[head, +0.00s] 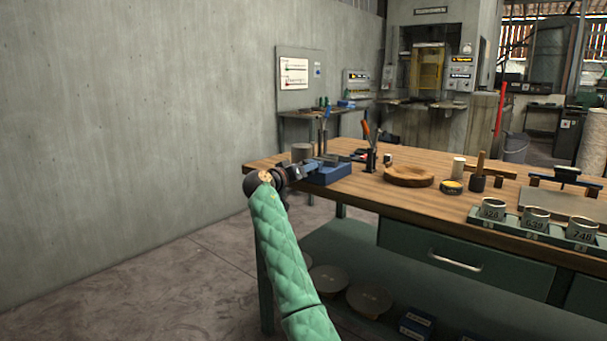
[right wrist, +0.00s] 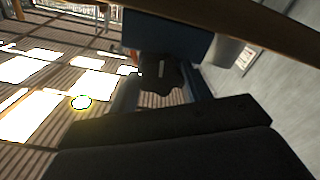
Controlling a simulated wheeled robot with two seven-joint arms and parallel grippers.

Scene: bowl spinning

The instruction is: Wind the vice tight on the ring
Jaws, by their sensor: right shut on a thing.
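The blue vice (head: 330,172) sits at the left end of the wooden workbench. My right gripper (head: 297,172) is at the vice's left side, just off the bench end. In the right wrist view, the fingers (right wrist: 160,88) stand on both sides of a dark lobed knob (right wrist: 161,72) and are shut on it. The vice's blue body (right wrist: 165,35) shows behind the knob. I cannot make out a ring between the jaws; my gripper and the small scale hide that part. My left gripper is not in view.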

